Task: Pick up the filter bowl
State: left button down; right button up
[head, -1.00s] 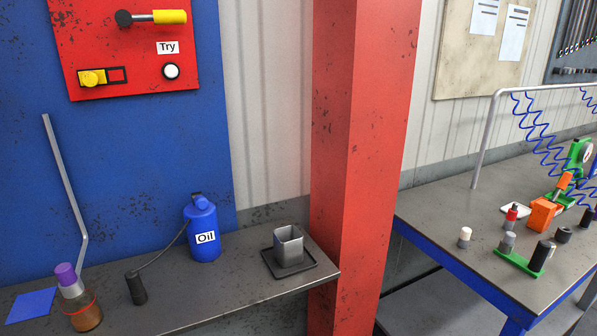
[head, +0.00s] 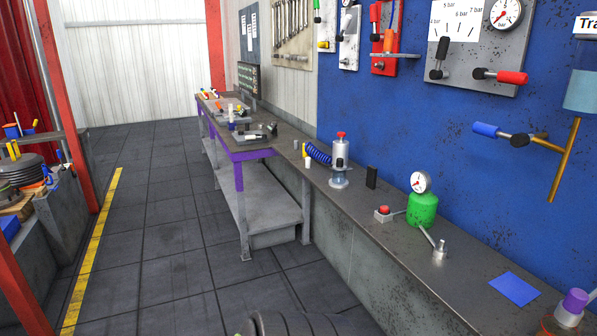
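Neither of my grippers is in the head view. I cannot tell for sure which thing is the filter bowl. A grey upright unit with a red knob (head: 340,152) stands on the long bench, with a clear, bowl-like lower part on a round foot. A purple-capped jar (head: 572,308) is cut off at the lower right corner.
The long grey bench (head: 400,246) runs along the wall. It bears a green gauge tank (head: 422,208), a red button box (head: 384,214), a black block (head: 371,177) and a blue square (head: 514,288). The tiled floor (head: 165,215) is largely open, with a yellow line (head: 95,245).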

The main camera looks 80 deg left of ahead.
aim_at(338, 170)
jog(key=u, duration=2.45)
jog(key=i+j, duration=0.35)
jog(key=i, duration=0.2)
jog(key=i+j+z, duration=0.1)
jog(key=i+j, duration=0.3)
jog(key=i, duration=0.2)
